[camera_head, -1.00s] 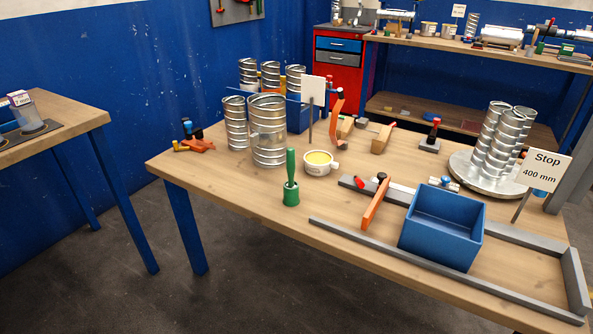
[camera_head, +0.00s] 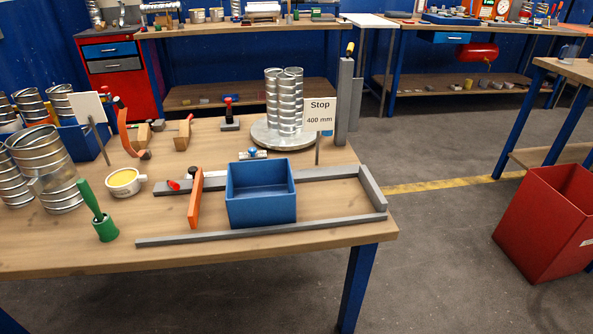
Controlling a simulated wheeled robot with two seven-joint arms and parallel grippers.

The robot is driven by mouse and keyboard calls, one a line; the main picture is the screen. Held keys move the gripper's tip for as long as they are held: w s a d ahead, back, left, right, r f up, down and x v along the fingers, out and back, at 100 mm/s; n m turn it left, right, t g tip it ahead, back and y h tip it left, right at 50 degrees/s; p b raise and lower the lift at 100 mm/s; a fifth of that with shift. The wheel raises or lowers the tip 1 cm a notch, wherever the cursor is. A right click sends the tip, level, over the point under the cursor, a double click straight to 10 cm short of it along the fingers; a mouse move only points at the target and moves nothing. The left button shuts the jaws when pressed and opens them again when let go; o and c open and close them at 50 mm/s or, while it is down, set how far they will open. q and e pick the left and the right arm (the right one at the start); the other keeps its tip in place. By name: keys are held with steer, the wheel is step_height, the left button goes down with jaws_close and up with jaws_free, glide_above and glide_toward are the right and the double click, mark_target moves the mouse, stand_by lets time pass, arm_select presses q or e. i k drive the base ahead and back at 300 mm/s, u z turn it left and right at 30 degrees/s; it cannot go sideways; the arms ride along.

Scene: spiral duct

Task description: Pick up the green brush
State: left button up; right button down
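The green brush (camera_head: 92,203) stands with its handle up, leaning to the left, in a green cup-like holder (camera_head: 106,230) near the front left of the wooden table (camera_head: 200,254). Whether its bristles are inside the holder is hidden. A white cup with yellow contents (camera_head: 124,182) stands just behind and to the right of it. Silver spiral ducts (camera_head: 48,170) stand to its left. Neither of my grippers shows in the view.
A blue open bin (camera_head: 262,194) and an orange-handled tool (camera_head: 195,198) stand right of the brush, between grey rails (camera_head: 260,235). A "Stop 400 mm" sign (camera_head: 319,115) stands behind. A red bin (camera_head: 553,220) is on the floor at right.

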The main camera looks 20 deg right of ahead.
mark_target(85, 190)
steer(key=u, duration=2.2)
steer(key=i, duration=2.25)
steer(key=z, duration=2.9)
